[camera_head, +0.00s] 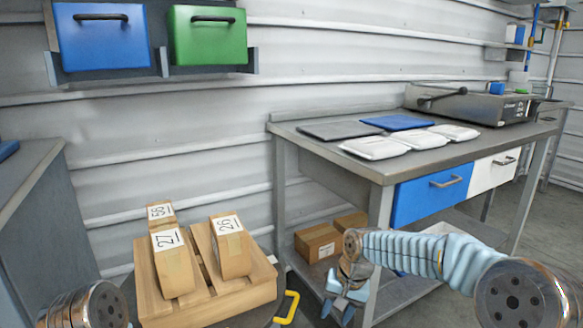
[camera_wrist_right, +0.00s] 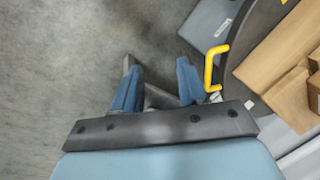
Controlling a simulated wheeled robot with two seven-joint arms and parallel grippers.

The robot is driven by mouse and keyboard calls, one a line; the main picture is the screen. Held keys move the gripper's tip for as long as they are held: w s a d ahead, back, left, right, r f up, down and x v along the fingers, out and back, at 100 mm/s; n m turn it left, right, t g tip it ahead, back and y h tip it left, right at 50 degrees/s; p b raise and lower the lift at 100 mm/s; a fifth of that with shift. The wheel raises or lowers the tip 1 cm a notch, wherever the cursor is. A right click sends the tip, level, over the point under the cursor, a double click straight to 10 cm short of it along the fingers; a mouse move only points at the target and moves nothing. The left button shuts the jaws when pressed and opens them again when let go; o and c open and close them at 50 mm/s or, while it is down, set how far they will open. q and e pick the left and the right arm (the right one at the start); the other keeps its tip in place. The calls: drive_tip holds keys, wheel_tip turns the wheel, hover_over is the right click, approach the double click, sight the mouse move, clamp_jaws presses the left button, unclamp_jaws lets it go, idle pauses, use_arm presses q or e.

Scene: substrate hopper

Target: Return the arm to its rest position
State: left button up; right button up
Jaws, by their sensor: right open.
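My right arm (camera_head: 425,252) comes in from the lower right of the head view, in a pale blue sleeve. Its gripper (camera_head: 342,308) hangs low, in front of the workbench's near leg and right of the pallet. In the right wrist view the gripper's two blue fingers (camera_wrist_right: 157,88) are apart, with only grey floor between them. It holds nothing. A metal joint of my left arm (camera_head: 90,306) shows at the lower left of the head view. The left gripper is not seen.
A wooden pallet (camera_head: 206,309) bears boxes numbered 27 (camera_head: 172,266), 26 (camera_head: 231,250) and 58. A yellow handle (camera_head: 287,307) stands beside it. The workbench (camera_head: 372,172) holds white bags. Blue (camera_head: 103,42) and green (camera_head: 208,42) bins hang on the wall. Cardboard boxes (camera_head: 318,242) sit beneath the bench.

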drive_tip(key=s+a+f+n+y+p, duration=0.1)
drive_tip(key=s+f+p, duration=0.1)
drive_tip(key=s+f, duration=0.45)
drive_tip(key=s+f+y+p, duration=0.1)
drive_tip(key=s+f+p, duration=0.15)
drive_tip(key=f, duration=0.65)
drive_tip(key=s+d+f+p, duration=0.1)
drive_tip(key=s+f, duration=0.2)
drive_tip(key=s, duration=0.5)
drive_tip(key=s+d+f+p, duration=0.1)
drive_tip(key=s+f, duration=0.2)
drive_tip(key=s, duration=0.4)
drive_tip(key=shift+s+f, duration=0.4)
